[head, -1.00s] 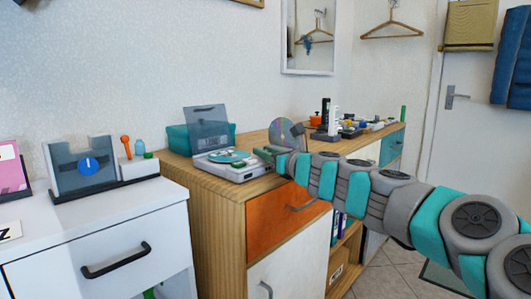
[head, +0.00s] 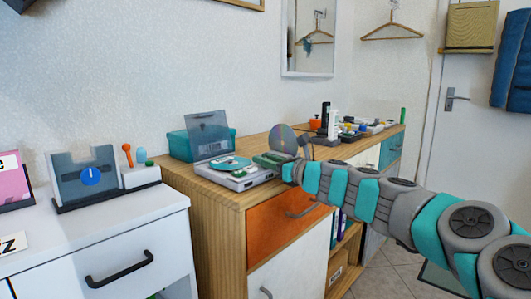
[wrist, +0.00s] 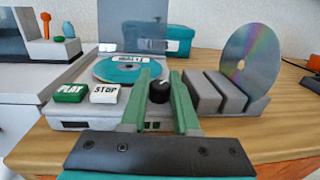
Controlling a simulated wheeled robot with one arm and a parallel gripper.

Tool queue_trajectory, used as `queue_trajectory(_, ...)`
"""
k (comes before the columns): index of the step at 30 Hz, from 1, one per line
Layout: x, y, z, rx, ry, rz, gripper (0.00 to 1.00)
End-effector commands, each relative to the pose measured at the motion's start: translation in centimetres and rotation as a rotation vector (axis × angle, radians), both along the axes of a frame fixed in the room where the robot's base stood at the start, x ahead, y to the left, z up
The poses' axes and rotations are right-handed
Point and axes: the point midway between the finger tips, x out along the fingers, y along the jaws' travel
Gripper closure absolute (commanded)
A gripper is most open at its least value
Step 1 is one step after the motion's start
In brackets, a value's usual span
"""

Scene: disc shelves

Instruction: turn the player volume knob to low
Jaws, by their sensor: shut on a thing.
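The disc player (head: 240,184) is a pale grey box with a teal disc and a raised clear lid, on the wooden cabinet. In the wrist view the player (wrist: 68,124) shows a green PLAY button (wrist: 69,93) and a white STOP button (wrist: 104,94). The black volume knob (wrist: 159,94) stands right of them, with a small pale mark. My gripper (wrist: 161,80) has its green fingers on both sides of the knob and is shut on it. My gripper (head: 270,160) covers the player's right side in the head view.
A grey slotted rack (wrist: 222,95) with a shiny disc (wrist: 250,60) stands close right of my fingers. A teal box (wrist: 173,43) is behind the player.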

Motion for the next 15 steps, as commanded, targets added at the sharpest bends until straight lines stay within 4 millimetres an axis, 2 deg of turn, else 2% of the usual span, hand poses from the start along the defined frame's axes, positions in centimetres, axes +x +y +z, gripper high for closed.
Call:
queue_trajectory(1,0.22,-0.25,0.64,-0.001,0.001,0.026,1.0)
queue_trajectory(15,0.26,-0.16,-0.07,-0.005,0.0,0.331,1.0)
